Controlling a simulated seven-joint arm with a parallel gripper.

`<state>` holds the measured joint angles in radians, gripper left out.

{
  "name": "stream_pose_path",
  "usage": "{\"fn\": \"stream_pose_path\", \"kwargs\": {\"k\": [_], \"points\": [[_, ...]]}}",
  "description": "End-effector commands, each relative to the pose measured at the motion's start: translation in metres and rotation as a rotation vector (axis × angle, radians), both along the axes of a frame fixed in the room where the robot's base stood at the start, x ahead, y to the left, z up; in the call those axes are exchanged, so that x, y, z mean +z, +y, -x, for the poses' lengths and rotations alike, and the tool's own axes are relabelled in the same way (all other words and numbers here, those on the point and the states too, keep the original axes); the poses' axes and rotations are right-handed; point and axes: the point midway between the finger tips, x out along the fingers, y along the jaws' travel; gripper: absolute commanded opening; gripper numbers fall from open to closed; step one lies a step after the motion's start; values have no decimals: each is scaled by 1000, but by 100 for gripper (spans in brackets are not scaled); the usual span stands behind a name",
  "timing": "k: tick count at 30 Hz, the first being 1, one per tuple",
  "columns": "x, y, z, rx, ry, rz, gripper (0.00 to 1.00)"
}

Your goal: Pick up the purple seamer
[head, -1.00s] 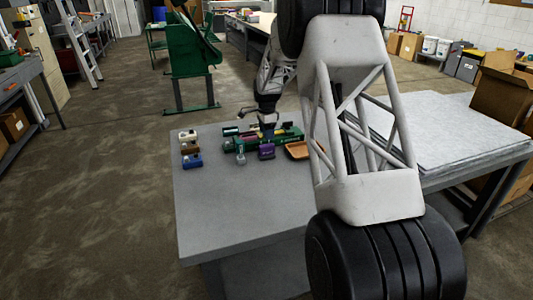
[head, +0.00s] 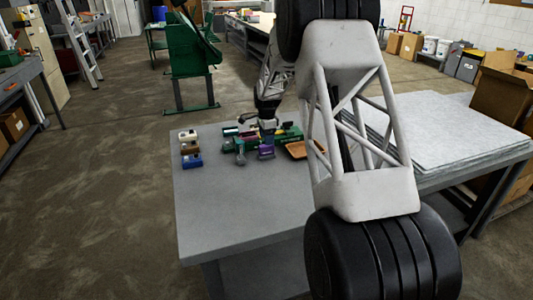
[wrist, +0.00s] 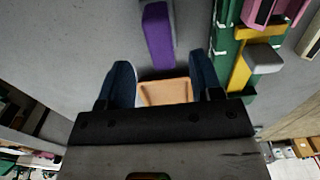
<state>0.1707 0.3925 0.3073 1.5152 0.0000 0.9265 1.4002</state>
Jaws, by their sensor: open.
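The purple seamer (head: 266,153) is a small block-like tool near the front of the cluster on the grey table. In the wrist view it is a long purple piece (wrist: 158,35) just beyond my fingertips, roughly in line with the gap between them. My gripper (wrist: 163,72) is open with its two blue fingers spread and nothing held. In the head view my gripper (head: 267,132) is low over the tools beside the seamer, its fingertips hard to make out.
A tan tray (head: 297,150) lies right of the seamer. A green holder (head: 290,134) lies behind; a grey-green tool (head: 240,152) is to the left. Brown, white and blue blocks (head: 190,148) stand farther left. The front of the grey table (head: 235,215) is clear.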

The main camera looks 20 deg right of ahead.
Motion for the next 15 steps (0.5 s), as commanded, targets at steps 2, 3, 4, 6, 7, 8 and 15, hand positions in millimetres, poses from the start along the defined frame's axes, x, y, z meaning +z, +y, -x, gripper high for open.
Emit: {"fn": "stream_pose_path", "kwargs": {"k": [2,3,4,6,7,8,15], "points": [[0,0,0,0,0,0,60],[-1,0,0,0,0,0,60],[-2,0,0,0,1,0,60],[-6,0,0,0,1,0,60],[-9,0,0,0,2,0,60],[-11,0,0,0,2,0,60],[-38,0,0,0,2,0,60]]}}
